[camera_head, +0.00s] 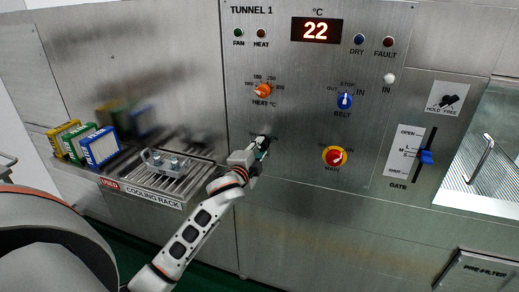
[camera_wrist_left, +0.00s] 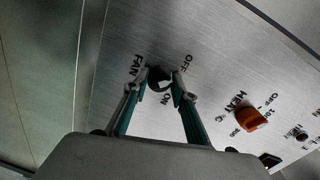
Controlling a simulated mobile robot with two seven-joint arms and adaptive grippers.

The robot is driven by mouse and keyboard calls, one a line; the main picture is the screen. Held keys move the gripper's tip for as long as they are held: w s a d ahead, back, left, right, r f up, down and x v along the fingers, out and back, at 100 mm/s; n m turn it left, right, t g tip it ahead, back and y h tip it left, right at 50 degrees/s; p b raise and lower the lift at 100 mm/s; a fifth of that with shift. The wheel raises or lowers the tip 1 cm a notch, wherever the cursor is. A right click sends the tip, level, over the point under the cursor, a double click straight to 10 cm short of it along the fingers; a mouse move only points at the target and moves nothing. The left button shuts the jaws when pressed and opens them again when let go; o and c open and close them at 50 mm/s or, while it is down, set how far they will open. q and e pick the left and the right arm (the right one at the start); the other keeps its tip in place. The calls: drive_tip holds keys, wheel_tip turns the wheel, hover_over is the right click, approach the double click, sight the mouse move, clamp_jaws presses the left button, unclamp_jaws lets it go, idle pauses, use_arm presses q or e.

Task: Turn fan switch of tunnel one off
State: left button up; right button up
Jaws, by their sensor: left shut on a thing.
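The fan switch is a small black rotary knob (camera_wrist_left: 158,77) on the brushed-steel panel, with FAN, OFF and ON printed around it in the left wrist view. My left gripper (camera_wrist_left: 157,89) is shut on this knob, one teal fingertip on each side of it. I cannot tell which way the knob points. In the head view my left gripper (camera_head: 262,148) is at the lower left of the TUNNEL 1 panel (camera_head: 300,120) and mostly hides the knob and its labels. The FAN lamp (camera_head: 238,33) at the panel's top left is dark green. My right gripper is not in view.
An orange heat knob (camera_head: 263,91) sits above the gripper. A blue belt knob (camera_head: 344,101), a red-yellow main switch (camera_head: 334,156) and a blue gate lever (camera_head: 426,157) are to the right. A cooling rack (camera_head: 140,194) and several boxes (camera_head: 101,148) stand at left.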

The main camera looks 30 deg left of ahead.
use_arm(q)
drive_tip(key=o, duration=1.1)
drive_tip(key=v, duration=1.2)
drive_tip(key=shift+d, duration=0.1)
drive_tip(key=s+d+f+n+g+h, duration=0.1)
drive_tip(key=s+d+f, duration=0.2)
drive_tip(key=f, duration=0.4)
drive_tip(key=s+d+f+n+g+h, duration=0.1)
drive_tip(key=s+d+f+n, duration=0.15)
drive_tip(key=f, duration=0.55)
drive_tip(key=s+d+f+n+g+h, duration=0.1)
drive_tip(key=s+d+f+g+h, duration=0.2)
drive_tip(key=f, duration=0.4)
drive_tip(key=s+d+f+n, duration=0.2)
drive_tip(key=s+d+f, duration=0.2)
drive_tip(key=s+f, duration=0.3)
drive_tip(key=s+d+f+n+g, duration=0.1)
drive_tip(key=s+d+f+n, duration=0.1)
drive_tip(key=s+d+f, duration=0.3)
wheel_tip(320, 180, down, 2)
drive_tip(key=s, duration=0.2)
drive_tip(key=shift+s+d+h, duration=0.2)
drive_tip(key=shift+s+h, duration=0.05)
drive_tip(key=shift+h, duration=0.15)
